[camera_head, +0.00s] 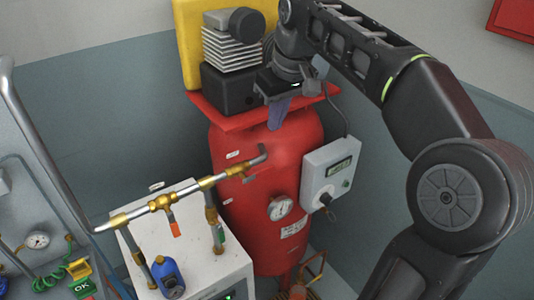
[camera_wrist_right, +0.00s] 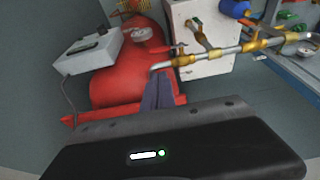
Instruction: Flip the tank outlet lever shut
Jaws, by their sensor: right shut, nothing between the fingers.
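The red tank (camera_head: 285,150) stands upright in the middle of the head view and also shows in the right wrist view (camera_wrist_right: 115,85). A grey pipe with brass fittings (camera_head: 207,183) runs left from its upper front. At the tank end, a small red lever (camera_wrist_right: 180,48) shows beside the brass fitting (camera_wrist_right: 182,60) in the wrist view; in the head view it is hard to make out against the red tank. My right gripper (camera_head: 278,115) is shut and empty, above the tank's shoulder and apart from the pipe. Its closed fingers (camera_wrist_right: 157,97) point toward the pipe end. My left gripper is out of view.
A grey control box (camera_head: 330,165) and a gauge (camera_head: 281,208) sit on the tank's front. The compressor (camera_head: 235,60) stands on top. An orange-handled valve (camera_head: 175,228) and a blue bottle (camera_head: 168,277) are at the white cabinet (camera_head: 205,270).

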